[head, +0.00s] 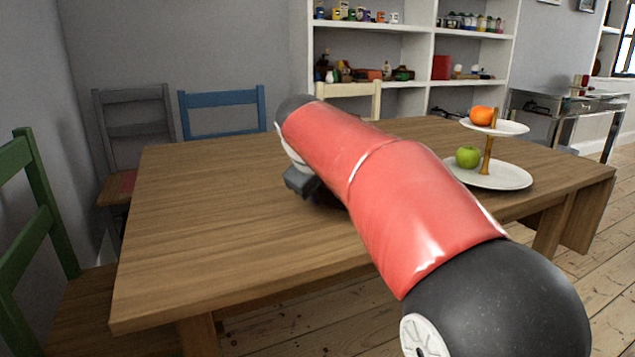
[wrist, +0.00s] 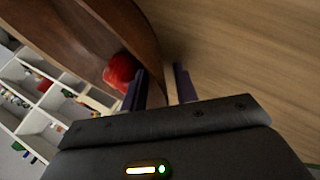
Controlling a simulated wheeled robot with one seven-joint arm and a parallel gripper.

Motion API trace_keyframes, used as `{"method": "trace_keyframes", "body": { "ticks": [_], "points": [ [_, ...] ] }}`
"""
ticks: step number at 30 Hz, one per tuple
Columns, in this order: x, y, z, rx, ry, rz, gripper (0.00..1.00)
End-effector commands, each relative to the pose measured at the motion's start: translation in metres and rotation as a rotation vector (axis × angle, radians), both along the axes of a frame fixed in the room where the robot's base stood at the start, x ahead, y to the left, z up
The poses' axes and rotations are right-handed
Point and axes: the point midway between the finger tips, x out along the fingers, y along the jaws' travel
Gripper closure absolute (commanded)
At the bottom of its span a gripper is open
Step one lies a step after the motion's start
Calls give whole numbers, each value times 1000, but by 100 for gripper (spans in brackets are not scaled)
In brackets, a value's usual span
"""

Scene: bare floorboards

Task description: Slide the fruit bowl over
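The fruit bowl (wrist: 85,30) is brown wood and fills the upper left of the wrist view, with a red apple (wrist: 120,70) inside. In the head view my arm hides the bowl. My gripper (wrist: 161,88) is open, its two dark fingers apart. One finger overlaps the inner side of the bowl by the apple, the other is over the tabletop outside. The bowl's wall runs between them; I cannot tell whether either finger touches it. In the head view part of my gripper (head: 303,183) shows low over the table, beneath the red arm.
The wooden table (head: 220,220) is clear on its left side. A two-tier stand (head: 510,177) with a green apple (head: 467,157) and an orange (head: 481,116) stands at the right. Green (head: 45,215), grey (head: 135,115) and blue (head: 222,98) chairs surround the table.

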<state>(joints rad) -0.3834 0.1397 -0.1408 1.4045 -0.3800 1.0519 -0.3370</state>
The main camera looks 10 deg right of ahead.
Motion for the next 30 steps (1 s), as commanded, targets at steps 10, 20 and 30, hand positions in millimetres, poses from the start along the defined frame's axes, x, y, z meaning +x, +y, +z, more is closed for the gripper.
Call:
{"method": "trace_keyframes", "body": {
  "ticks": [10, 20, 30],
  "points": [
    [1, 0, -1, 0, 0, 0, 76],
    [1, 0, -1, 1, 1, 0, 100],
    [1, 0, -2, 0, 1, 1, 100]
  ]
}}
